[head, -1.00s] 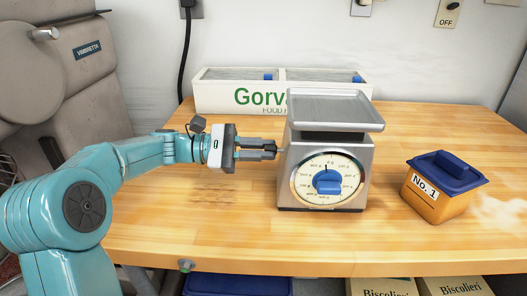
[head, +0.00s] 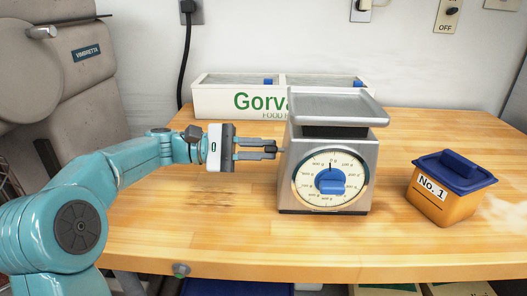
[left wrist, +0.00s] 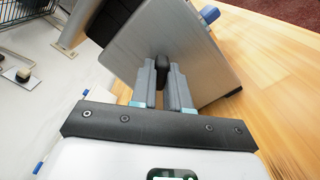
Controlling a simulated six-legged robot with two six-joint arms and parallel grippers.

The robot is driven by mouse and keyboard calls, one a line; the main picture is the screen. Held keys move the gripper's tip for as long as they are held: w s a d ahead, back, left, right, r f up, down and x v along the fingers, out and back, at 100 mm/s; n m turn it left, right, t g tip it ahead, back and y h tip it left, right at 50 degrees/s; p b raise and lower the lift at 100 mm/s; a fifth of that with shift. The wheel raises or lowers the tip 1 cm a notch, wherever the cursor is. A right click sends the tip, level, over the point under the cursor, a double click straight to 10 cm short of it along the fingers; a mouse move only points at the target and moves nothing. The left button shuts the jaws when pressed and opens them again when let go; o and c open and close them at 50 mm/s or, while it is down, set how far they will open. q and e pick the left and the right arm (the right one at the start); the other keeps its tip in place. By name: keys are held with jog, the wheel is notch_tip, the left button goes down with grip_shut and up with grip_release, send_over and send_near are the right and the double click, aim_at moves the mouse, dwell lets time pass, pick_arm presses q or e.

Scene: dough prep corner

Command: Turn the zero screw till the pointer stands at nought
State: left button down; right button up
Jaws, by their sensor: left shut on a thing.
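The steel kitchen scale (head: 300,160) stands on the wooden bench. Its round white dial (head: 316,193) faces me, with a blue knob (head: 332,181) at its middle. A thin dark pointer (head: 331,170) stands close to the 0 g mark at the top; whether it is exactly on the mark is too small to tell. My left gripper (head: 271,149) is at the scale's left side. In the left wrist view its fingers (left wrist: 162,84) are shut on the black zero screw (left wrist: 162,63), which sticks out of the scale's side panel (left wrist: 200,60). My right gripper does not show.
An orange tub (head: 437,207) with a blue lid, labelled No. 1, stands right of the scale. A white box (head: 218,101) with green lettering stands behind. A grey mixer (head: 60,95) is at the left. The bench front is clear.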

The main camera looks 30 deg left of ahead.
pick_arm(q)
jog(key=m+b, duration=0.2)
jog(key=shift+f+m+b, duration=0.1)
jog(key=shift+m+b, duration=0.2)
jog(key=shift+m, duration=0.1)
jog(key=m+b, duration=0.3)
dwell(0.6)
jog(key=shift+m, duration=0.3)
